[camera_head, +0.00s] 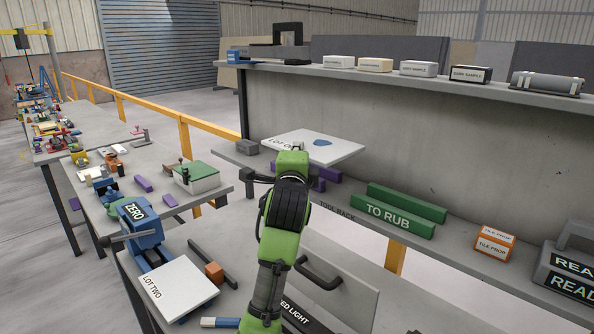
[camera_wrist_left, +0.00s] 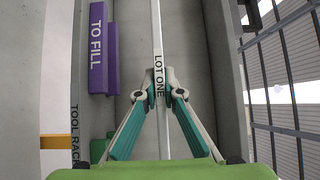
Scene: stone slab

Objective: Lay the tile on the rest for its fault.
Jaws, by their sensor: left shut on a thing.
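The white tile marked LOT ONE (camera_head: 342,152) has a blue patch on its upper face. It lies roughly flat above or at the purple rest (camera_head: 325,173); I cannot tell whether they touch. My left gripper (camera_wrist_left: 159,98) is shut on the near edge of the LOT ONE tile, which shows edge-on in the left wrist view (camera_wrist_left: 157,35). In the head view my green arm hides most of the fingers. The purple rest reads TO FILL in the wrist view (camera_wrist_left: 97,50). The green rest (camera_head: 402,214) reads TO RUB and is empty. My right gripper is out of view.
A tile marked LOT TWO (camera_head: 180,287) lies on the near bench by a blue ZERO device (camera_head: 140,225). Orange TILE PROP blocks (camera_head: 494,243) and a grey READ box (camera_head: 570,272) stand right on the lower shelf. Samples line the upper shelf (camera_head: 300,70).

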